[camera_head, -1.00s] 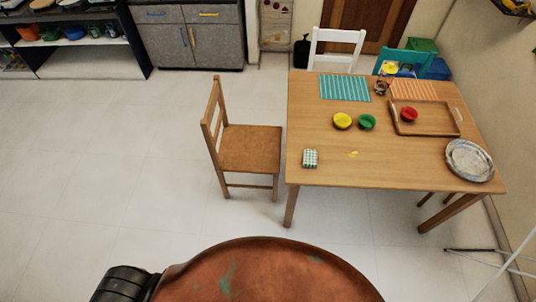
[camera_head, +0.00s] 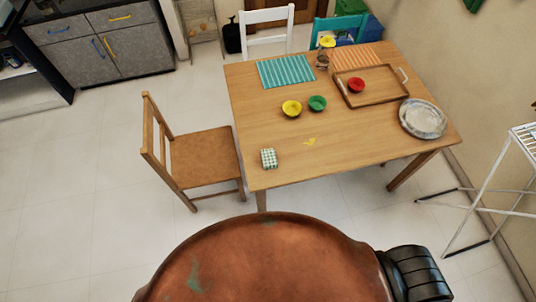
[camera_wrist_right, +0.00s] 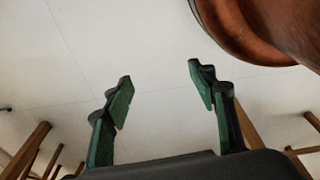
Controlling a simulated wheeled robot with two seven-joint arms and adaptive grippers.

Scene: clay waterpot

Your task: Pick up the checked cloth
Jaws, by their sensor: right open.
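The checked cloth (camera_head: 268,158) is a small folded green-and-white bundle. It lies on the wooden table (camera_head: 360,150) near its front left corner in the head view. My right gripper (camera_wrist_right: 160,95) shows in the right wrist view with its two green fingers spread apart and nothing between them. Pale floor lies beyond the fingers, and the cloth is not in that view. My left gripper is not in view.
The table also holds a yellow bowl (camera_head: 291,109), a green bowl (camera_head: 317,103), a wooden tray (camera_head: 383,97) with a red bowl, and a plate (camera_head: 423,118). A wooden chair (camera_head: 203,157) stands left of the table. A white rack (camera_head: 490,190) stands at the right.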

